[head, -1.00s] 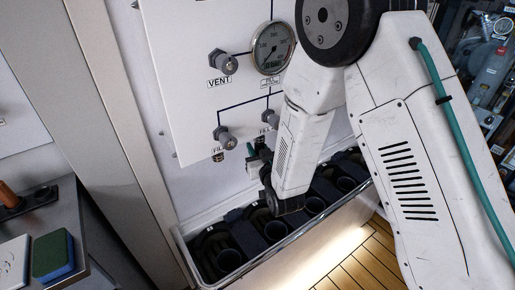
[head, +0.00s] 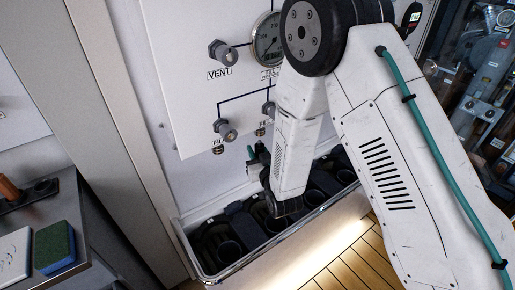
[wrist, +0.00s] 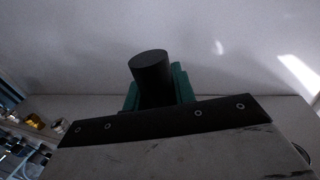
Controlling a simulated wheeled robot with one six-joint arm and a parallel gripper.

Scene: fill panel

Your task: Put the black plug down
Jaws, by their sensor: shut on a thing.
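The black plug (wrist: 151,75) is a dark cylinder with its round end showing in the wrist view. My gripper (wrist: 156,90) is shut on it, with teal fingers on both sides. In the head view my gripper (head: 256,154) is mostly hidden behind my white arm, above the back of the tray and below the panel's fill fittings. The plug cannot be made out clearly there. Whether it touches anything is not shown.
A metal-rimmed tray (head: 192,262) with black round holders (head: 230,251) stands under the white panel (head: 180,75). The panel carries a vent fitting (head: 219,50), fill fittings (head: 225,130) and a gauge (head: 266,40). A grey bench (head: 85,225) with a sponge (head: 54,247) stands at left.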

